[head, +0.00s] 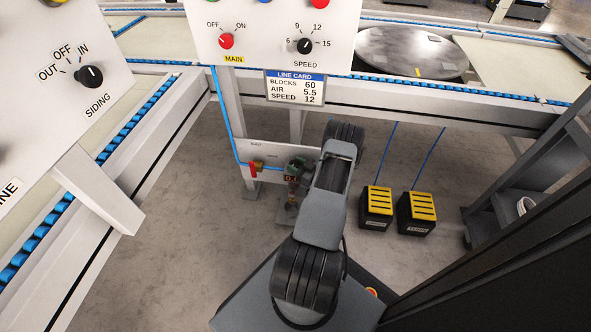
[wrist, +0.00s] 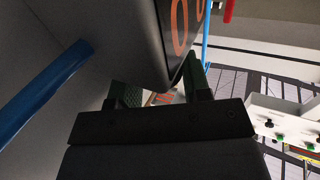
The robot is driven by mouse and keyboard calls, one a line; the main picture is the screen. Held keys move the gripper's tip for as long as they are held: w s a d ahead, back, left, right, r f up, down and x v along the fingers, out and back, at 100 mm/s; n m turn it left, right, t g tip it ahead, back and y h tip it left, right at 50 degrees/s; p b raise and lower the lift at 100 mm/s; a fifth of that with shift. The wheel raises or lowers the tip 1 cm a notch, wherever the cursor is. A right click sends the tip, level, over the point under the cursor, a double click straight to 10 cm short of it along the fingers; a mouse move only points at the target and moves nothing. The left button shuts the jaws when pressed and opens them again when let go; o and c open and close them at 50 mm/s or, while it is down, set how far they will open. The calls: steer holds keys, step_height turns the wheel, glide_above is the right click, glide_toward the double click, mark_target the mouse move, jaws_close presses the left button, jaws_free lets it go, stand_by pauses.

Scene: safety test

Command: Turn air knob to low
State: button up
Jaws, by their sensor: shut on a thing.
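The air unit is on a white panel (head: 271,149) low under the conveyor in the head view. Its dark display (head: 291,178) with red-orange digits is partly covered; I cannot read the value. In the wrist view the dark display housing (wrist: 180,25) with large orange digits fills the top middle. My gripper (head: 298,165) is at this unit, and its dark green fingers (wrist: 163,92) show in the wrist view. It is shut on the air knob, which the fingers and housing mostly hide. The knob's setting cannot be seen.
A red valve handle (head: 253,168) and blue hose (head: 222,115) are left of the unit. A line card (head: 295,87) above reads AIR 5.5. Two yellow-topped pedals (head: 376,203) stand on the floor to the right. The control panel (head: 270,30) is overhead. Open floor lies left.

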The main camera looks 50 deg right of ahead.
steer(key=shift+d+n+y+b, duration=0.1)
steer(key=shift+n+y+b, duration=0.25)
steer(key=shift+y, duration=0.35)
steer(key=o, duration=0.9)
